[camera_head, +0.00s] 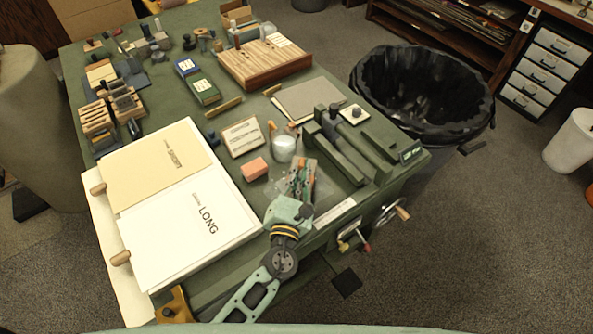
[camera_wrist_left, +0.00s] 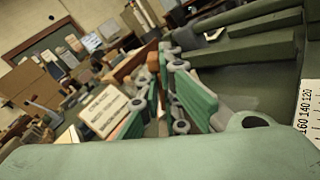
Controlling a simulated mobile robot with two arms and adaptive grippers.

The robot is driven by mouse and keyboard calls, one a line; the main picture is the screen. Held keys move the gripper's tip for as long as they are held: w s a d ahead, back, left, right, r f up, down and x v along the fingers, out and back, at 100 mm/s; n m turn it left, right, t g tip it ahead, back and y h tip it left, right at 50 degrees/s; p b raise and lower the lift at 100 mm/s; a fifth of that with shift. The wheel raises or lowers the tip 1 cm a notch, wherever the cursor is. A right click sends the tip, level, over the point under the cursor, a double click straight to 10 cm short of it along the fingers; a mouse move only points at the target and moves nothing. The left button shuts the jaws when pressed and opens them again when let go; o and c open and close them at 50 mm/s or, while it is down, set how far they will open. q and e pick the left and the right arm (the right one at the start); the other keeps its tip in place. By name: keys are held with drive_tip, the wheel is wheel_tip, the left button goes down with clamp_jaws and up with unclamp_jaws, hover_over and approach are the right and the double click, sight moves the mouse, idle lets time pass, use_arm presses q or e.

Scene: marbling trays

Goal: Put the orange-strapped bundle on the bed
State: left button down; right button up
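My left gripper (camera_head: 300,172) is low over the near edge of the green table, just right of an orange-pink block (camera_head: 254,169) and in front of a jar of white stuff. Its teal fingers show in the wrist view (camera_wrist_left: 162,58), close together with a narrow gap. Something brown shows beside the fingers in the head view; I cannot tell whether they grip it. I cannot clearly make out an orange-strapped bundle. A green press-like fixture (camera_head: 345,158) with a long bar stands right of the gripper; I cannot tell whether this is the bed. My right gripper is not in view.
The jar (camera_head: 284,148) stands close behind my gripper. A labelled cream block (camera_head: 241,137) lies left of it. Large "SHORT" and "LONG" sheets (camera_head: 205,222) cover the table's near left. A striped wooden board (camera_head: 262,64) lies farther back. A black-lined bin (camera_head: 425,90) stands beyond the right edge.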

use_arm(q)
drive_tip(key=c, duration=2.2)
unclamp_jaws()
drive_tip(key=shift+w+a+f, duration=0.15)
drive_tip(key=shift+a+f, duration=0.1)
drive_tip(key=shift+o, duration=1.1)
drive_tip(key=shift+r, duration=0.2)
drive_tip(key=s+a+b, duration=0.1)
drive_tip(key=s+a, duration=0.1)
drive_tip(key=s, duration=1)
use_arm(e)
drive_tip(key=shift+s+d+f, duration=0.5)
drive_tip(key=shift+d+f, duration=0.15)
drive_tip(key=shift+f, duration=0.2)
